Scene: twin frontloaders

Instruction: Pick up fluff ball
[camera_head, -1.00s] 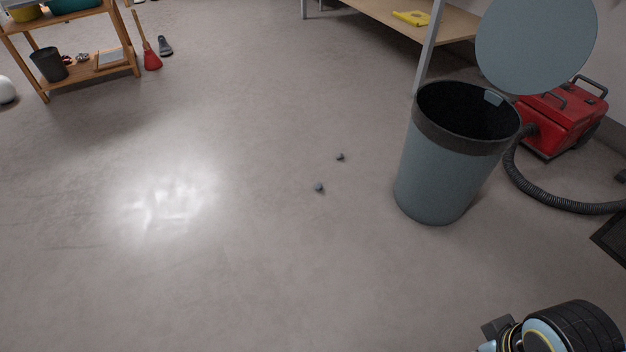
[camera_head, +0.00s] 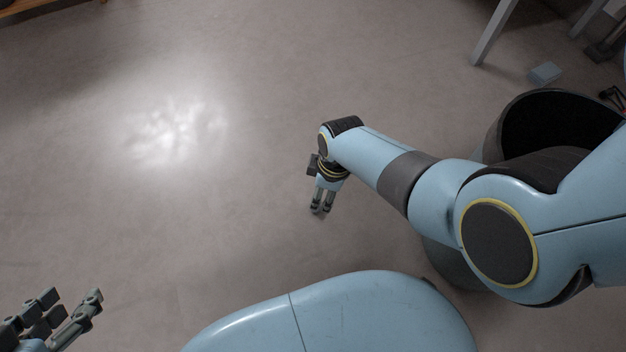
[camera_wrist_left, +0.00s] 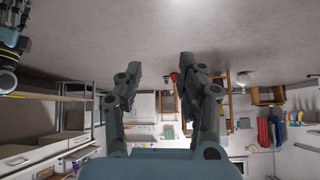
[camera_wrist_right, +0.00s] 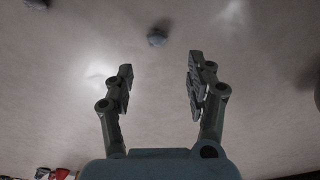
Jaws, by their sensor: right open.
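A small grey fluff ball (camera_wrist_right: 157,38) lies on the floor in the right wrist view, beyond the fingertips and between their lines. A second fluff ball (camera_wrist_right: 37,4) is at the top left edge of that view. My right gripper (camera_head: 322,208) points down low over the floor in the head view; in the right wrist view (camera_wrist_right: 158,65) its fingers are apart and empty. In the head view the balls are not clearly visible near the gripper. My left gripper (camera_head: 72,296) is at the bottom left, open and empty, as the left wrist view (camera_wrist_left: 160,62) also shows.
A bin (camera_head: 500,125) with a dark open top stands at the right, partly hidden behind my right arm. A table leg (camera_head: 494,32) and a small blue-grey block (camera_head: 545,73) are at the upper right. The floor at the left and middle is clear.

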